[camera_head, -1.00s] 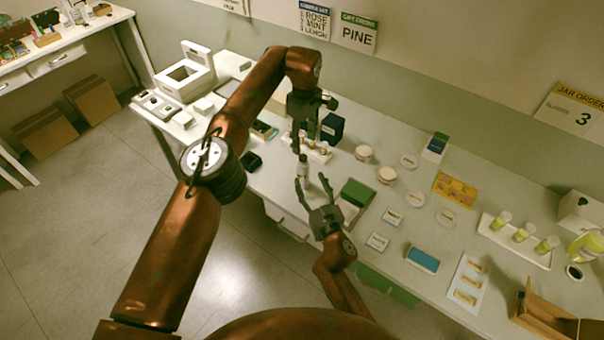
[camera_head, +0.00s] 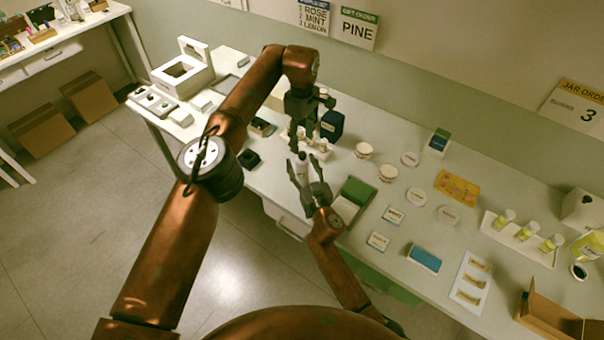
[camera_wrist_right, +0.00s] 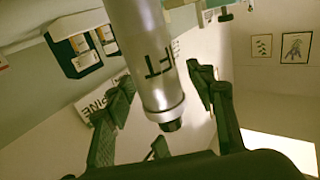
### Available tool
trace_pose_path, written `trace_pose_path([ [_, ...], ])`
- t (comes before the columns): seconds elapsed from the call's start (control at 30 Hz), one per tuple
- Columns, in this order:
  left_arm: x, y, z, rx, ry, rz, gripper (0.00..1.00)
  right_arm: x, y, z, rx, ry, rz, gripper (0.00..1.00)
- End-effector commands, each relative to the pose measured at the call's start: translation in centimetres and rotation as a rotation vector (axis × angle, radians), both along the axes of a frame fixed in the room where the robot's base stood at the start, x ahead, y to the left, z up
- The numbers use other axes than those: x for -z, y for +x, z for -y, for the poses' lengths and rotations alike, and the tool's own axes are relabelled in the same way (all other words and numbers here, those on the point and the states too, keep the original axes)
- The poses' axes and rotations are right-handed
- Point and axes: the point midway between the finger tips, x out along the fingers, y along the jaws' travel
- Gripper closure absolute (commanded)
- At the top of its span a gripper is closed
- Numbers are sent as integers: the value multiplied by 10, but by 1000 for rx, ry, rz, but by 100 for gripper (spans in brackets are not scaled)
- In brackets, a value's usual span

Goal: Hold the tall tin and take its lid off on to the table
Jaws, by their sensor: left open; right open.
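The tall tin (camera_head: 302,170) is a slim silver cylinder near the table's front edge. In the right wrist view the tin (camera_wrist_right: 143,55) shows large and upside down, with dark lettering, a pale collar and a dark knob at its end. My right gripper (camera_head: 307,159) is open, its fingers spread on either side of the tin; whether they touch it I cannot tell. My left gripper (camera_head: 304,132) is open above and just behind the tin, fingers pointing down. The tin's upper end is partly hard to make out in the head view.
A dark blue box (camera_head: 332,125) and a rack of small bottles (camera_head: 319,149) stand close behind the grippers. A green-topped box (camera_head: 353,198) lies right of my right gripper. Round jars (camera_head: 364,150) and cards (camera_head: 393,215) spread farther right.

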Motion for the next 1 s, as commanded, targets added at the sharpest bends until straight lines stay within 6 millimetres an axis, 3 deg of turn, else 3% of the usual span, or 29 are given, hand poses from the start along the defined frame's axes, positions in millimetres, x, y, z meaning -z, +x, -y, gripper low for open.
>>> trace_pose_path([
  [0.13, 0, 0, 0, 1, 0, 0, 51, 0, 0, 1, 1, 0, 0, 51],
  [0.83, 0, 0, 1, 1, 0, 0, 51, 1, 0, 1, 2, 0, -1, 99],
  [1.0, 0, 0, 1, 1, 0, 0, 51, 1, 0, 1, 2, 0, -1, 100],
])
